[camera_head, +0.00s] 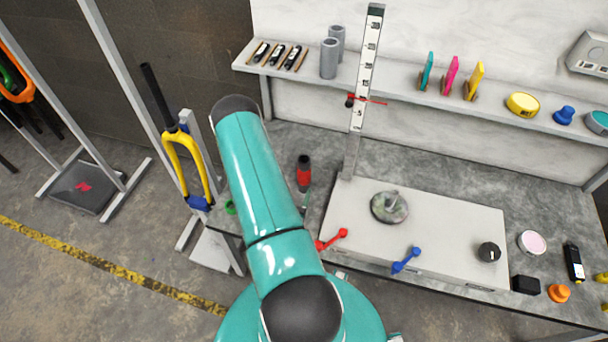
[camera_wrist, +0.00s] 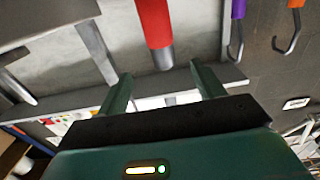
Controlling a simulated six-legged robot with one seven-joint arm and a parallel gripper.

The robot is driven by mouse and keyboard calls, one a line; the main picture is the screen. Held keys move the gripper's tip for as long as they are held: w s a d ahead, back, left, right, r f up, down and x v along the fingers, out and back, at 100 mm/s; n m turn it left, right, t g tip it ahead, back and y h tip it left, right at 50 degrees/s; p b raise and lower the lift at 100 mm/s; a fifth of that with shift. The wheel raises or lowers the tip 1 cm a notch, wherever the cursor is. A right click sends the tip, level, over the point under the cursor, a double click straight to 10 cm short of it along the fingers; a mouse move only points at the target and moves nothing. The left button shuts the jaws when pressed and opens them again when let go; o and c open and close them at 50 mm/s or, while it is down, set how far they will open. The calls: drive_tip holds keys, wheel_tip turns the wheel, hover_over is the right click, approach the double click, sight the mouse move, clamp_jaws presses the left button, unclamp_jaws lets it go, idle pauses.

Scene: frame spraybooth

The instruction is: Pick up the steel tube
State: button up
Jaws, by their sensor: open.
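Two upright grey tubes stand on the wall shelf in the head view: a front one (camera_head: 328,59) and one (camera_head: 337,40) partly behind it. They look like plain metal; I cannot tell which is the steel tube. My gripper (camera_wrist: 163,84) is open in the wrist view, with nothing between its two green fingers. Beyond the fingers is a red rod (camera_wrist: 154,22) with a bare grey metal end; I cannot tell how far off it is. My gripper is hidden behind my arm in the head view.
The bench (camera_head: 446,162) holds a white slab (camera_head: 455,217) with a round piece, red and blue levers and a black knob. A tall ruler (camera_head: 366,70) stands behind it. A yellow fork (camera_head: 188,165) stands left. In the wrist view, hooks (camera_wrist: 291,30) hang at right.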

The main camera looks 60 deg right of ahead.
sight(306, 162)
drive_tip(key=d, duration=0.4)
drive_tip(key=w+d, duration=0.1)
drive_tip(key=d, duration=0.4)
drive_tip(key=w+d, duration=0.1)
drive_tip(key=d, duration=0.3)
drive_tip(key=shift+w+d, duration=0.15)
drive_tip(key=shift+w, duration=0.05)
clamp_jaws()
